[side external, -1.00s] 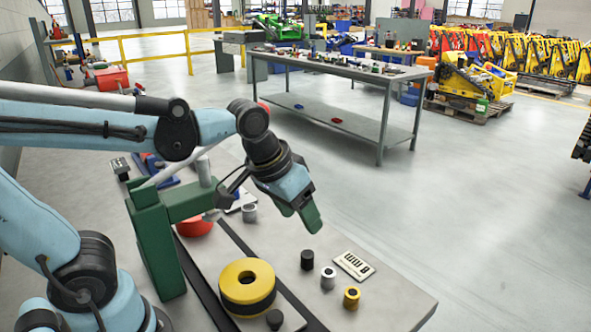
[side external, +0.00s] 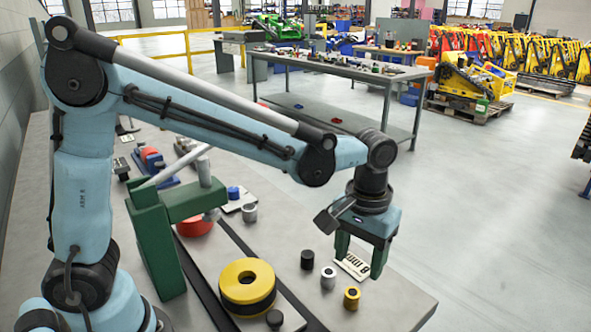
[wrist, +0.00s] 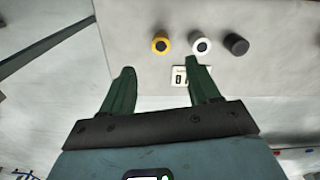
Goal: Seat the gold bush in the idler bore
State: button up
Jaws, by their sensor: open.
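The gold bush (side external: 351,298) stands upright near the right front of the bench, at the end of a row with a silver bush and a black one. It also shows in the wrist view (wrist: 161,43), ahead of the fingers. The idler, a yellow ring-shaped wheel (side external: 235,283) with a dark band, lies flat on the bench, its round bore (side external: 247,278) facing up and empty. My gripper (side external: 359,268) points down above the white label plate, behind the gold bush in the side view. Its green fingers (wrist: 160,85) are apart with nothing between them.
The silver bush (side external: 328,278) and black bush (side external: 307,259) stand close to the gold one. A green clamp frame (side external: 155,240) and red part (side external: 195,226) stand left. A dark knob (side external: 274,319) is near the wheel.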

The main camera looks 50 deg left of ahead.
aim_at(352, 293)
jog(key=shift+s+f, duration=0.1)
jog(key=shift+f, duration=3.95)
grip_shut()
jog(key=shift+r, duration=0.15)
